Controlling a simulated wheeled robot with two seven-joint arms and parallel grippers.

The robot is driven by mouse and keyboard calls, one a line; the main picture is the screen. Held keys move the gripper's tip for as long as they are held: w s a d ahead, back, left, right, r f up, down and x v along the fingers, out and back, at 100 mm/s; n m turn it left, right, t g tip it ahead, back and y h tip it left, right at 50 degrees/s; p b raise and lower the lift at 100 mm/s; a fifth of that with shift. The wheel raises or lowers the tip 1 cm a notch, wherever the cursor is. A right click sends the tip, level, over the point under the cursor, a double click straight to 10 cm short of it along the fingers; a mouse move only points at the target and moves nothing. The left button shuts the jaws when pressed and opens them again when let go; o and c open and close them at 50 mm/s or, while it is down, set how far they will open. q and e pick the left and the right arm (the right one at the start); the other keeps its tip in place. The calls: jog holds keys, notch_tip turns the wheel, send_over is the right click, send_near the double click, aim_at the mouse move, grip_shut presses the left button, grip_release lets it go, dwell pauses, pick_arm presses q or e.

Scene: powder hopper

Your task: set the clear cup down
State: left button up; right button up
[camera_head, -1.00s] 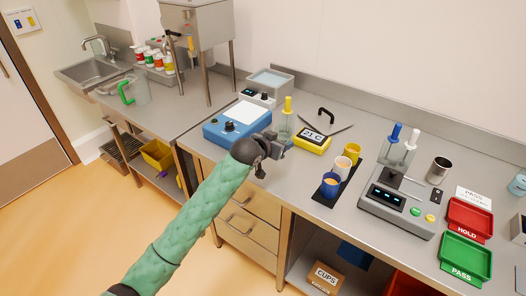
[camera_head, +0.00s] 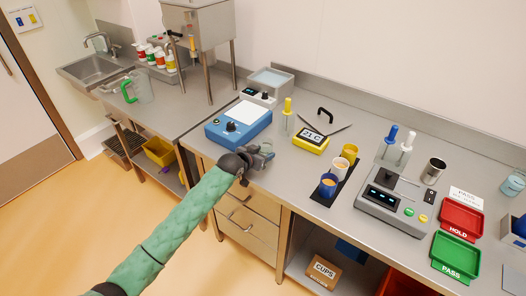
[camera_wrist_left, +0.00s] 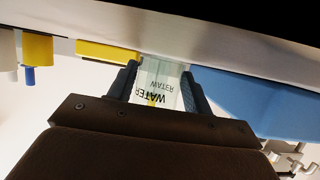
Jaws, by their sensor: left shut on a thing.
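My left gripper (camera_head: 262,157) is above the front edge of the steel counter, in front of the blue stirrer. It is shut on a see-through thing, most likely the clear cup (camera_wrist_left: 175,72), which shows between its fingers in the left wrist view. The cup is hard to make out in the head view. The lettering WATER shows there, once upright and once flipped; I cannot tell whether it is on the cup or behind it. Whether the cup touches the counter is unclear. My right gripper is out of view.
Behind the gripper stand the blue stirrer (camera_head: 238,123), a dropper bottle with yellow bulb (camera_head: 287,118) and a yellow thermometer (camera_head: 310,141). Coloured cups on a black mat (camera_head: 327,196) and a scale (camera_head: 390,210) are to the right. Bare counter lies between gripper and mat.

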pick_arm(q)
jog(key=shift+f, duration=0.1)
jog(key=o, duration=1)
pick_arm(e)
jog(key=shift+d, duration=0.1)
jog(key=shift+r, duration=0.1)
pick_arm(q)
jog(key=shift+s+a, duration=0.1)
jog(key=shift+s, duration=0.05)
jog(key=shift+b+v, duration=0.65)
jog(key=shift+v, duration=0.5)
jog(key=b+v, duration=0.2)
jog(key=v, duration=0.6)
jog(key=shift+s+a, duration=0.1)
jog(key=shift+s, duration=0.05)
jog(key=shift+s+a+r+b, duration=0.25)
jog(key=shift+s+r+b, duration=0.05)
jog(key=shift+s+r, duration=0.05)
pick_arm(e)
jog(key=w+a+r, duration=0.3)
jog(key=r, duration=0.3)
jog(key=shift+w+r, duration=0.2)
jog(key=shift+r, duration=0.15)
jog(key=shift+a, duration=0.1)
